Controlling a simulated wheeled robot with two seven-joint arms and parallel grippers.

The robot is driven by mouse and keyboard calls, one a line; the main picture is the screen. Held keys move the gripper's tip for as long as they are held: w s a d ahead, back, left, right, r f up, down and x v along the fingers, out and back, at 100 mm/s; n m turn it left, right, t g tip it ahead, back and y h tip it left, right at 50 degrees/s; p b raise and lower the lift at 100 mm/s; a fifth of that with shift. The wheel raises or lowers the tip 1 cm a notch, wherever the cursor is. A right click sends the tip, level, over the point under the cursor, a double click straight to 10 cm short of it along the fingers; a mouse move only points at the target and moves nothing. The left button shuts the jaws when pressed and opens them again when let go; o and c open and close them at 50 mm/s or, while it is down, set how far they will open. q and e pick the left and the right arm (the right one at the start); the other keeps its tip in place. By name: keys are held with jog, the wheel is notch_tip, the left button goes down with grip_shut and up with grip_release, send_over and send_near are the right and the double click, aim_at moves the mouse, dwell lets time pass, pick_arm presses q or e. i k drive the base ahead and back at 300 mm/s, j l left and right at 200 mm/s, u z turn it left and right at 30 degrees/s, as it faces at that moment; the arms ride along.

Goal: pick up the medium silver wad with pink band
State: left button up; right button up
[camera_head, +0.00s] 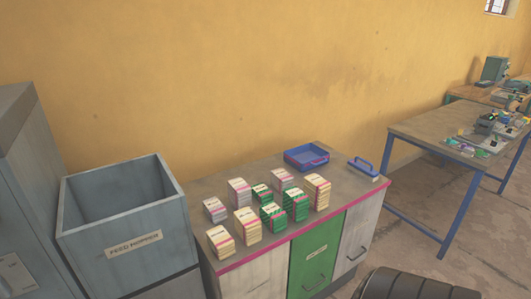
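Several banded wads stand on the grey top of a cabinet (350,190) with a pink front edge. Three look silver-grey with pinkish bands: a low one at the left (215,209), a taller one at the back left (239,192) and one at the back right (282,180). Their sizes are close, and I cannot tell for sure which is the medium one. The back-right one is partly hidden by nearby wads.
Cream wads (220,240) and green wads (273,216) stand close around the silver ones. A blue tray (306,156) and a blue-handled tool (362,169) lie behind right. An open hopper (122,245) stands left; a dark ribbed object (415,285) is at the bottom right.

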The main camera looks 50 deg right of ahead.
aim_at(281, 180)
jog(key=z, duration=1.75)
jog(key=i, duration=0.1)
jog(key=l, duration=0.05)
